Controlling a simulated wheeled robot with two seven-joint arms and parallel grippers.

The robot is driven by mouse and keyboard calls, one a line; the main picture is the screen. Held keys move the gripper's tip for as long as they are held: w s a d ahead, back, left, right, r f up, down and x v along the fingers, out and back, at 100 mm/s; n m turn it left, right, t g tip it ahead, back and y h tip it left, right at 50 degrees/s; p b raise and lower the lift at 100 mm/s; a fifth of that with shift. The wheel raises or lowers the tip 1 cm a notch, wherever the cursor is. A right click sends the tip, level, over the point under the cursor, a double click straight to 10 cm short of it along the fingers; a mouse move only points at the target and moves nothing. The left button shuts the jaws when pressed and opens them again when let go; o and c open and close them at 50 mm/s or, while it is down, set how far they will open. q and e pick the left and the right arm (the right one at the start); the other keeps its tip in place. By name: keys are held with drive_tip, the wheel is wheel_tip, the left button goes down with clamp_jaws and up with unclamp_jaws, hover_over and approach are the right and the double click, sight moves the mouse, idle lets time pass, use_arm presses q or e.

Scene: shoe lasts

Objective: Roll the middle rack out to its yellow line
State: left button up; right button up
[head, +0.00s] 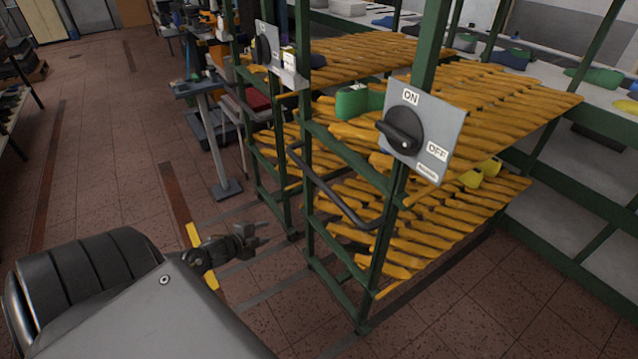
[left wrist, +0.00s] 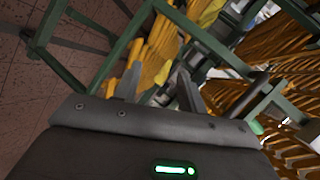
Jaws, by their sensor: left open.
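Green-framed racks with tiers of yellow-orange lasts stand right of centre in the head view. The nearest rack (head: 345,275) has a dark bar handle (head: 335,188) on its end, with an ON/OFF switch panel (head: 424,131) above. I cannot tell for sure which rack is the middle one. My right gripper is out of view.
Another rack behind carries a second switch panel (head: 268,52). Grey floor rails (head: 262,292) run out from the racks. A grey stand (head: 215,150) is further back. A long shelf with shoe lasts lies beyond the racks.

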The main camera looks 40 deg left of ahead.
use_arm(q)
drive_tip(key=w+d+r+m+t+h, duration=0.1)
drive_tip(key=w+d+r+m+h, duration=0.15)
drive_tip(key=r, duration=0.45)
drive_tip(key=w+d+r+m+t+h, duration=0.1)
drive_tip(key=w+d+r+m, duration=0.15)
drive_tip(key=r, duration=0.35)
drive_tip(key=m+h, duration=0.2)
drive_tip(key=m, duration=0.1)
approach(316, 183)
drive_tip(key=shift+x, duration=5.6)
drive_tip(key=shift+d, duration=0.1)
clamp_jaws()
